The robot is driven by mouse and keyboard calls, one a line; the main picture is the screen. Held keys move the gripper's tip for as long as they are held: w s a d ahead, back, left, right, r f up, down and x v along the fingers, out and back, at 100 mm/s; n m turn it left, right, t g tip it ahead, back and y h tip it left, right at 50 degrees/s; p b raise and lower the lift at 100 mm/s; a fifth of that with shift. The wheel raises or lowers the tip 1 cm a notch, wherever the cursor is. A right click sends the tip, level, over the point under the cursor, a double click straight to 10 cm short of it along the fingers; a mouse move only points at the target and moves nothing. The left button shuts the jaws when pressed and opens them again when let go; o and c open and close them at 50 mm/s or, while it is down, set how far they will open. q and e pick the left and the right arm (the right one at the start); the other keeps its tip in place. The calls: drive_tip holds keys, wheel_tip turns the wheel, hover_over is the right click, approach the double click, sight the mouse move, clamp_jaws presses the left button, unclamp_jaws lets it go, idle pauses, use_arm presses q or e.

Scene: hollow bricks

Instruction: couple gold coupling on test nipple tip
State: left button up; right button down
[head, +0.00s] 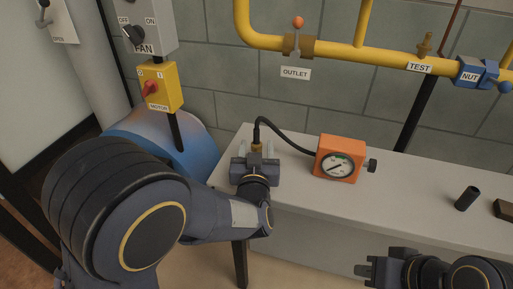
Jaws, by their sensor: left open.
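The gold coupling (256,146) is on the end of a black hose (285,135) at the left end of the grey bench. My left gripper (256,150) is open, its two fingers on either side of the coupling. I cannot tell whether a finger touches it. The gripper body hides the coupling's lower part. The brass test nipple (424,44) stands up from the yellow pipe, above the TEST label (419,68). My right gripper (363,270) is low at the bottom right, in front of the bench and away from the coupling. Its finger opening is unclear.
The hose runs to an orange gauge box (340,158) on the bench (410,194). A black cylinder (467,199) and a dark brown block (504,209) are at the right.

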use_arm(q)
drive_tip(key=shift+c, duration=0.3)
drive_tip(key=c, duration=1)
